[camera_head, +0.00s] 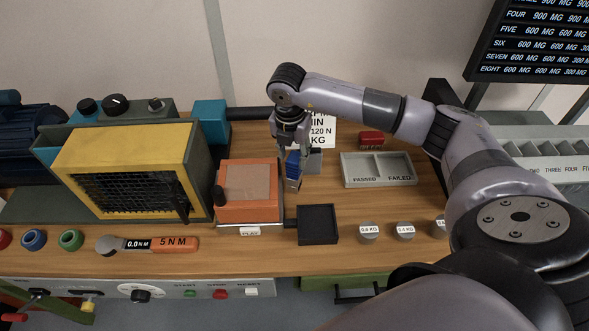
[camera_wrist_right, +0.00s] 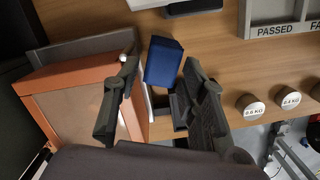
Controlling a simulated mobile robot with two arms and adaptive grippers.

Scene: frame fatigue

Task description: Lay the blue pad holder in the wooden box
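The blue pad holder (camera_head: 293,170) is a small upright blue block just below and between the fingers of my right gripper (camera_head: 293,150), right of the orange box. In the right wrist view the blue block (camera_wrist_right: 163,62) shows between the tips of the right gripper (camera_wrist_right: 160,72). The fingers are apart, with a gap visible on the left side; contact on the right side is unclear. An orange-rimmed box with a brown wood-like face (camera_head: 250,185) stands just left of the gripper; no other wooden box is clear. My left gripper is not in view.
A black tray (camera_head: 318,224) lies in front of the gripper. A grey tray marked PASSED and FAILED (camera_head: 378,182) and a red block (camera_head: 371,138) are to the right. Several round weights (camera_head: 368,231) line the front. A yellow machine (camera_head: 130,165) stands left.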

